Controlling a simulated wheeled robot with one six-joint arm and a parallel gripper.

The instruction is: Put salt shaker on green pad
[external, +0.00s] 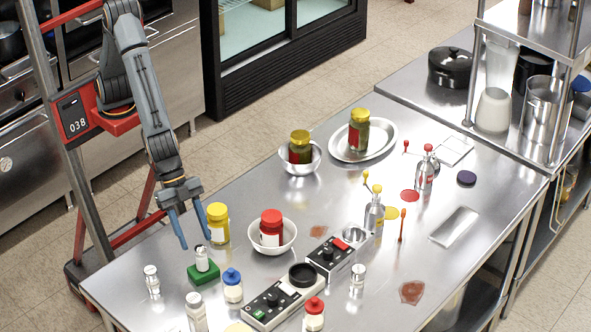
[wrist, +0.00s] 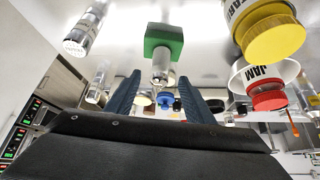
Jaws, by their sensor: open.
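A small clear shaker with white contents and a metal cap, which looks like the salt shaker (external: 202,260), stands upright on the green pad (external: 203,275). In the wrist view the shaker (wrist: 160,66) projects from the green pad (wrist: 164,36), with its cap toward my fingertips. My gripper (external: 196,243) is open, its blue fingers pointing down just above and around the shaker's top. In the wrist view the gripper (wrist: 159,78) shows a gap between its fingers and the shaker, with nothing held. The shaker's lettering is not readable.
A similar shaker (external: 152,282) stands left of the pad, and a blue-capped jar (external: 232,286) stands close to its right. A yellow-lidded jar (external: 217,223) and a white bowl (external: 288,238) holding a red-lidded jam jar (external: 271,229) are behind. Control boxes (external: 284,301) lie farther right.

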